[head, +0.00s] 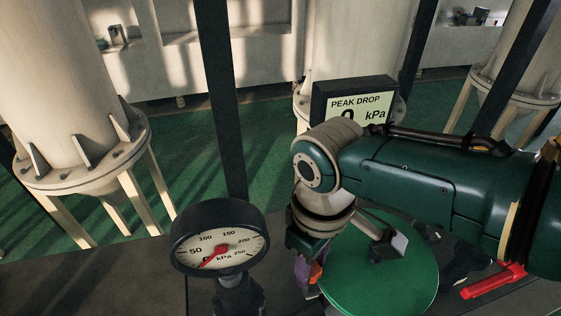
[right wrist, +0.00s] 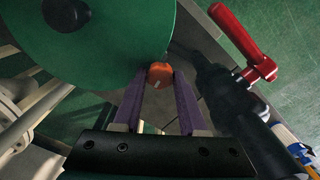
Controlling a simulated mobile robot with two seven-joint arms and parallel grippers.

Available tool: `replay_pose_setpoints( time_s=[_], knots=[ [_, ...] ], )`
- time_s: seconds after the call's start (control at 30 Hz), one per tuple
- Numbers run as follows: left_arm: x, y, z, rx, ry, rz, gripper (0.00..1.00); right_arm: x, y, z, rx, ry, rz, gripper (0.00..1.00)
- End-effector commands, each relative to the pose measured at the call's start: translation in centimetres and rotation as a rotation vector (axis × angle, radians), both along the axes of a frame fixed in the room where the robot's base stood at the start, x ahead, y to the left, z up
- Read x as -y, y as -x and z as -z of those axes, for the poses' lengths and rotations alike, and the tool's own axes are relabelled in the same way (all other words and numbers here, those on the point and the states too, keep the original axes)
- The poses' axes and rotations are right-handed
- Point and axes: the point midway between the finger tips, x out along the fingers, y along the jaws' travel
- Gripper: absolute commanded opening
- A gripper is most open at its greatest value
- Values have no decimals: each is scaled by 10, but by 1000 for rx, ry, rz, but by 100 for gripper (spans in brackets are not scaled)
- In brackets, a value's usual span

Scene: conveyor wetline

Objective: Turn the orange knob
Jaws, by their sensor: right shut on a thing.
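The orange knob (right wrist: 160,74) sits between the purple fingertips of my right gripper (right wrist: 159,85) in the right wrist view, at the edge of a green disc. A small light mark shows on the knob's face. In the head view the right gripper (head: 308,272) points down beside the green disc, and a bit of the orange knob (head: 316,272) shows at its fingers. The right gripper is shut on the knob. My left gripper is not in view.
A round gauge (head: 205,247) stands left of the gripper, its red needle low at the left. A display (head: 340,103) reading "PEAK DROP" in kPa is behind my right arm, partly hidden. The green disc (head: 385,290) and a red lever handle (right wrist: 243,40) are close by.

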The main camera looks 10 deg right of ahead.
Motion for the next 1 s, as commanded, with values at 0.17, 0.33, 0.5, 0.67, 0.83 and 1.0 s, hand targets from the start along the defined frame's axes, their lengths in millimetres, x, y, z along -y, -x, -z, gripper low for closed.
replay_pose_setpoints(
  time_s=[0.17, 0.33, 0.5, 0.67, 0.83, 1.0],
  knots=[
    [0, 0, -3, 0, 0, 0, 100, -1, 0, -1, -1, -4, 104, 0],
    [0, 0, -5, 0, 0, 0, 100, -1, 0, -1, -1, -2, 169, 0],
    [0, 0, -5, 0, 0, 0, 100, -1, 0, -1, -2, -2, 202, 0],
    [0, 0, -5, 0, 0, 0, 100, -1, 0, -1, -1, -3, 213, 0],
    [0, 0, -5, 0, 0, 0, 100, -1, 0, -1, -1, -3, 213, 0],
    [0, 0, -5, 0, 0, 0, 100, -1, 0, -1, -1, -3, 213, 46]
  ],
)
